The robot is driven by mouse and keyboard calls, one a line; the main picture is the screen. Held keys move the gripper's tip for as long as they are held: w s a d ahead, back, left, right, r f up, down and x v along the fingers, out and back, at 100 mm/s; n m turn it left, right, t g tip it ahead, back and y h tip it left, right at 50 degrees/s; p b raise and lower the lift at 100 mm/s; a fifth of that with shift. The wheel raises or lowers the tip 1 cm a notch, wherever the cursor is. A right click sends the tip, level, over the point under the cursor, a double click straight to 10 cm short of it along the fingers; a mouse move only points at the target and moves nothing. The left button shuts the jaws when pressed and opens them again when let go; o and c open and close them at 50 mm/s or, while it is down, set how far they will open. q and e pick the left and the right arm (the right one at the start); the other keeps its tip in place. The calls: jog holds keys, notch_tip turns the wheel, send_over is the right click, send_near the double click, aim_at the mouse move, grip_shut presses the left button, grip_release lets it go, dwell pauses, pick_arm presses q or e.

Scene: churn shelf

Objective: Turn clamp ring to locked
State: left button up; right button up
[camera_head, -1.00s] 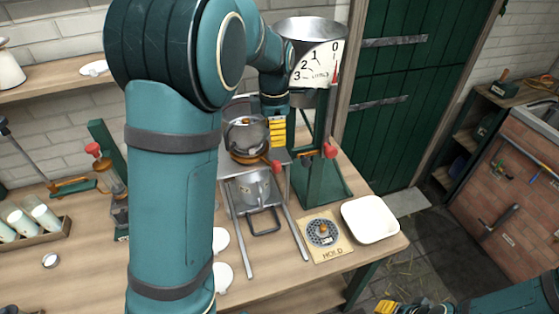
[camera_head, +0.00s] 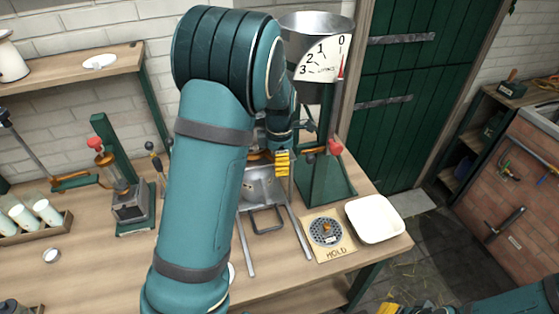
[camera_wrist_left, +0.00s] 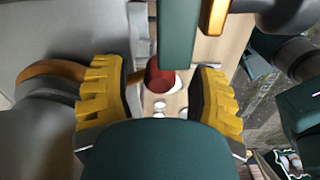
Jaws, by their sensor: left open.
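An orange-brown ring part (camera_head: 260,156), which looks like the clamp ring, shows only in a small piece beside my left arm in the head view. It sits above a metal pot (camera_head: 262,185) on a stand; the rest is hidden by my arm. My left gripper (camera_head: 283,162) is just right of it, pointing down. In the left wrist view the left gripper (camera_wrist_left: 160,100) is open, with nothing seen held. A curved orange handle (camera_wrist_left: 52,72) lies by the left finger; I cannot tell if they touch. My right gripper (camera_head: 390,309) is partly cut off at the bottom edge.
A green post (camera_head: 325,165) with a red knob (camera_head: 334,146) stands close right of the left gripper, under a dial hopper (camera_head: 318,50). A HOLD plate (camera_head: 338,251) and white tray (camera_head: 375,219) lie at front right. A green-framed press (camera_head: 130,200) stands left.

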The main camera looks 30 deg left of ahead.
pick_arm(q)
grip_shut()
jog(key=shift+s, duration=0.15)
jog(key=s+a+m+p, duration=0.2)
jog(key=s+a+m, duration=0.1)
jog(key=s+m, duration=0.2)
jog(key=shift+s+m+p, duration=0.15)
jog(key=shift+m+p, duration=0.15)
dwell(0.3)
dwell(0.4)
